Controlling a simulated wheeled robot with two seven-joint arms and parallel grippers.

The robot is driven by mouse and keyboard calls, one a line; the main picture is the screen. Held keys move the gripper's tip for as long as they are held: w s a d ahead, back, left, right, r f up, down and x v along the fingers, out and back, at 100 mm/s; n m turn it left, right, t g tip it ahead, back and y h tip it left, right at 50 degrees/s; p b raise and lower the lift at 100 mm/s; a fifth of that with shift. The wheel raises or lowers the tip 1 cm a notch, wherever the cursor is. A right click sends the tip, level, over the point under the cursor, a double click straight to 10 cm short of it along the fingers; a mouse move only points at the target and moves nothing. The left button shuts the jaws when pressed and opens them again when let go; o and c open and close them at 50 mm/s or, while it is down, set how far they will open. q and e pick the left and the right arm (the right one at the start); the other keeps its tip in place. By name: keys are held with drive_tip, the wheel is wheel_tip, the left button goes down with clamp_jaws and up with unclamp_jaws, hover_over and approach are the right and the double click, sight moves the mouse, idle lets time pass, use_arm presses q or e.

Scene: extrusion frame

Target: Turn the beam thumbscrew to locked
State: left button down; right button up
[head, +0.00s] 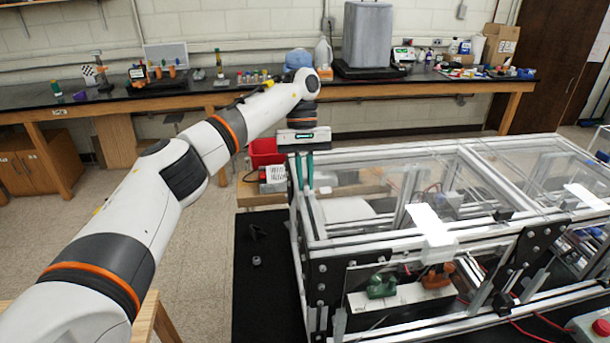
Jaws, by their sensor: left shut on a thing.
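The aluminium extrusion frame (385,243) with clear panels fills the right half of the head view. My left gripper (305,186) points down at the frame's left top beam, near its far left corner. Its two teal fingers stand close together, one on each side of a small thing at the beam. This thing fits the beam thumbscrew, but the fingers mostly hide it and it is too small to make out. I cannot see which way it is turned. My right gripper is not in view.
A red bin (265,152) and a box with a printed label (273,175) stand behind the gripper. Small dark parts lie on the black mat (262,300) left of the frame. A red button (601,327) is at the lower right. The back bench (230,97) holds various items.

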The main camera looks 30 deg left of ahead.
use_arm(q)
drive_tip(key=shift+r, duration=0.15)
drive_tip(key=c, duration=1.5)
unclamp_jaws()
drive_tip(key=p+v, duration=0.1)
drive_tip(key=v, duration=0.5)
drive_tip(key=shift+d, duration=0.1)
drive_tip(key=shift+w+a+r+p, duration=0.1)
drive_tip(key=shift+r+p, duration=0.15)
drive_tip(key=shift+r, duration=0.1)
drive_tip(key=shift+w+a+r+p, duration=0.15)
drive_tip(key=shift+r+p, duration=0.1)
drive_tip(key=shift+r, duration=0.05)
drive_tip(key=shift+f, duration=0.1)
